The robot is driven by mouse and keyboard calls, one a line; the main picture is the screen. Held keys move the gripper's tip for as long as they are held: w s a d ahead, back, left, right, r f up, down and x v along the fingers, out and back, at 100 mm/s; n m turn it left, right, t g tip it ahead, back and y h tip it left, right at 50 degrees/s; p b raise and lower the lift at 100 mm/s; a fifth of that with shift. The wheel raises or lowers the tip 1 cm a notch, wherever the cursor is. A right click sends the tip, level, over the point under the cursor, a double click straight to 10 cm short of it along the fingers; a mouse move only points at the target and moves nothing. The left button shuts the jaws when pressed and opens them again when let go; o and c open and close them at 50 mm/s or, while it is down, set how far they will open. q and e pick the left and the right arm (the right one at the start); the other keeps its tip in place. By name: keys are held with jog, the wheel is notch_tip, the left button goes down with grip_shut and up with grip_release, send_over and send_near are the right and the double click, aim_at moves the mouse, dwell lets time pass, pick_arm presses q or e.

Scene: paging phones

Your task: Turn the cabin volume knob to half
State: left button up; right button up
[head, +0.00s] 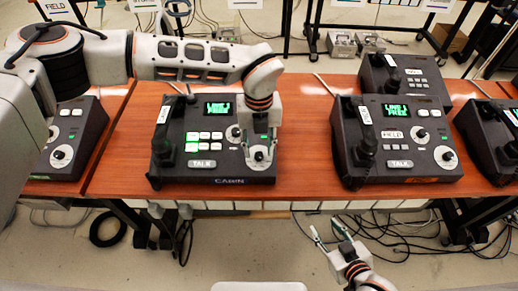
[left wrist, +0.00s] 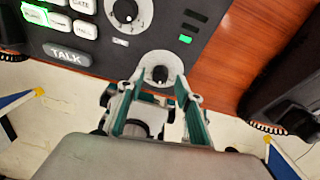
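The CABIN phone (head: 215,174) is a dark desk unit with a handset at its left, a lit screen (head: 218,107) and a TALK key (head: 202,163). My left gripper (head: 261,148) is over its lower right dial. In the left wrist view this dial (left wrist: 158,70) is a white disc with a dark knob. The left gripper (left wrist: 158,95) is open there, one finger either side; contact is unclear. A second dial (left wrist: 128,14) lies up-left of it, also in the head view (head: 233,133). Dial labels are unreadable. My right gripper (head: 332,230) is open and empty, in front of the table.
The FIELD phone (head: 395,177) stands to the right, with another phone (head: 408,82) behind it. More phones stand at the far left (head: 70,140) and far right. Bare wooden table (head: 305,130) separates the CABIN and FIELD phones.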

pick_arm(q)
jog(key=shift+f, duration=0.8)
grip_shut()
jog(key=shift+d+m, duration=0.1)
jog(key=shift+m, duration=0.2)
jog(key=m+y+b, duration=0.1)
jog(key=m, duration=0.2)
jog(key=shift+d+b, duration=0.1)
jog(key=shift+b, duration=0.2)
jog(key=shift+m+t+y+b, duration=0.3)
jog(key=shift+m+y+b, duration=0.1)
jog(key=shift+m, duration=1.6)
